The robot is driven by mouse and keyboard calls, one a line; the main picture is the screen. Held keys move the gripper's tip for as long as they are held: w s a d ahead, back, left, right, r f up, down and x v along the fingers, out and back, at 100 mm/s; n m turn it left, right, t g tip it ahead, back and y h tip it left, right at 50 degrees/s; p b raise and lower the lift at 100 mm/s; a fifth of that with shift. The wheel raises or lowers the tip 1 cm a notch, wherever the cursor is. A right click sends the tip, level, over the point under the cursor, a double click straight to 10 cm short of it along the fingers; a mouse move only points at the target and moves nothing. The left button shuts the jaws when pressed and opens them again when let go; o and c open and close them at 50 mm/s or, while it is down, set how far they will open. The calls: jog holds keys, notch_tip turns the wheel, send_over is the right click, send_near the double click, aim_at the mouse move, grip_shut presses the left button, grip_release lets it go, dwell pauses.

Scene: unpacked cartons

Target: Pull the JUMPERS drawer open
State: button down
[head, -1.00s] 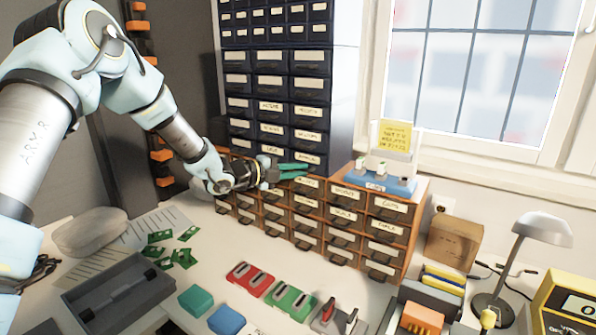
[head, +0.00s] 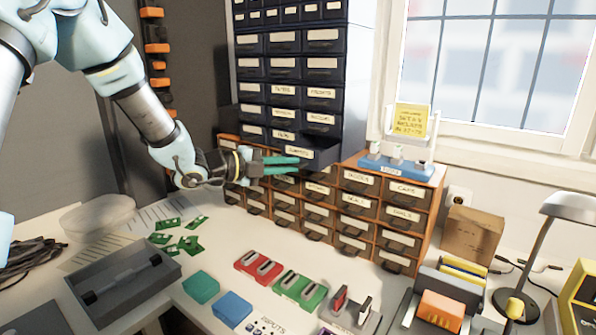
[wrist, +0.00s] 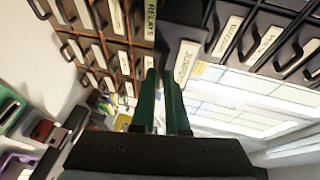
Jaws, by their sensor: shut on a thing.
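The JUMPERS drawer (head: 322,157) is at the bottom of the navy drawer cabinet (head: 342,85), just above the wooden drawer unit. Its front stands out a little from the drawers above it, so it is partly open. In the wrist view its white label (wrist: 185,62) shows close beyond the fingers. My gripper (head: 297,164) has green fingers and is at the lower edge of this drawer front, shut on its handle. The fingers also show in the wrist view (wrist: 163,80). The handle itself is mostly hidden by the fingers.
The wooden drawer unit (head: 424,222) stands right below my gripper, with a blue-based stand (head: 397,171) on its top at the right. Green boards, a grey tray (head: 125,283) and colored blocks lie on the table in front.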

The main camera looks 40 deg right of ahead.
jog(key=shift+a, duration=0.25)
jog(key=c, duration=0.9)
grip_release()
jog(key=b+v, duration=0.2)
jog(key=v, duration=0.8)
jog(key=shift+a+b, duration=0.35)
jog(key=shift+a, duration=0.05)
